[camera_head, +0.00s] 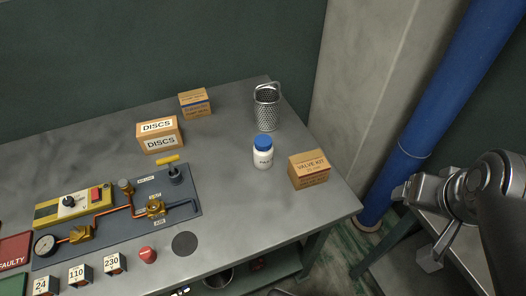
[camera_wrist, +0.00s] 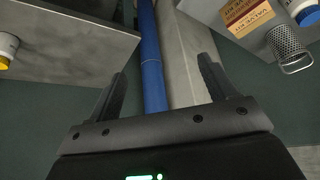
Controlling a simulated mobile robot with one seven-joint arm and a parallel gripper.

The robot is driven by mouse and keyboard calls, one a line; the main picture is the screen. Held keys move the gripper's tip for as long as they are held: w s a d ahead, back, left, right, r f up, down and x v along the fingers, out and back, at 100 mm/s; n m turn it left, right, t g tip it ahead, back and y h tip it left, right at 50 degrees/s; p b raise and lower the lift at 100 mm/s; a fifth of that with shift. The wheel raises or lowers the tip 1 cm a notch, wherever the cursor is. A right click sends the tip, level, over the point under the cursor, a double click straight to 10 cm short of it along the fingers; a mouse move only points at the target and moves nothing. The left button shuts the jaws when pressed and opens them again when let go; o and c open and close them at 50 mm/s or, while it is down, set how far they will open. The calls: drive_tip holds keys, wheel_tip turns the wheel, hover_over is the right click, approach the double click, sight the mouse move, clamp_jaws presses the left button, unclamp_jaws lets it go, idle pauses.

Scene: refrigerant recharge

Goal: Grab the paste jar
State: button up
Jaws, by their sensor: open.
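A white jar with a blue lid (camera_head: 263,158) stands upright on the grey bench, left of the valve kit box; its label is too small to read. In the wrist view its blue lid (camera_wrist: 307,15) shows at the top right corner. Another white jar with a yellow part (camera_wrist: 7,46) is cut off at the left edge of the wrist view. I cannot tell from labels which is the paste jar. My gripper (camera_wrist: 160,88) is open and empty, with nothing between its fingers. In the head view my gripper (camera_head: 402,190) is right of the bench, apart from both jars.
A blue pipe (camera_head: 440,90) rises behind my arm. A second grey surface (camera_wrist: 70,35) is at left in the wrist view.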

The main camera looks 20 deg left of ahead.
drive_tip(key=n+g, duration=0.1)
drive_tip(key=g, duration=0.4)
hover_over(264, 139)
drive_tip(key=f, duration=0.6)
drive_tip(key=d+f, duration=0.1)
drive_tip(key=f, duration=0.3)
drive_tip(key=shift+f, duration=0.1)
drive_tip(key=shift+g, duration=0.3)
drive_tip(key=f, duration=0.2)
drive_tip(key=a+f, duration=0.1)
drive_tip(key=f, duration=0.2)
drive_tip(key=shift+f, duration=0.1)
drive_tip(key=shift+s+f, duration=0.2)
drive_tip(key=shift+f, duration=1.35)
drive_tip(key=shift+s+f, duration=0.15)
drive_tip(key=shift+f, duration=1.4)
